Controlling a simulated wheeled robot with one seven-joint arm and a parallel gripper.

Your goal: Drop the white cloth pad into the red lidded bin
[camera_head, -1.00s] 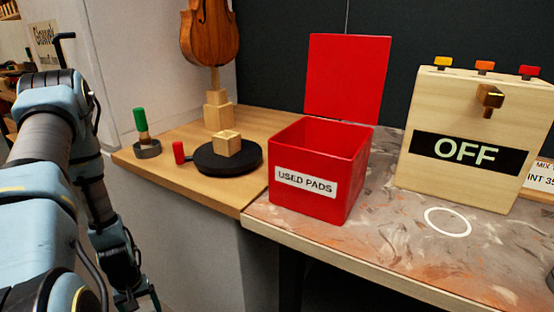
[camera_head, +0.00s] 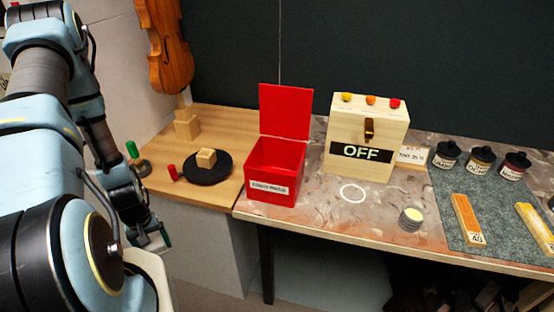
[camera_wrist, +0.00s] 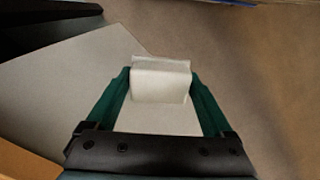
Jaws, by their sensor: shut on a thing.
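The red bin (camera_head: 277,175) stands on the marbled bench, left of the wooden OFF box. Its lid (camera_head: 286,111) is raised upright at the back and its top is open. In the wrist view my gripper (camera_wrist: 160,85) is shut on the white cloth pad (camera_wrist: 160,81), which sits between its green fingers. In the head view my gripper (camera_head: 158,240) hangs low at the left, in front of the wooden bench and below its top, left of the bin.
The OFF box (camera_head: 367,138) with coloured buttons stands right of the bin. A white ring (camera_head: 353,193) marks bare bench.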

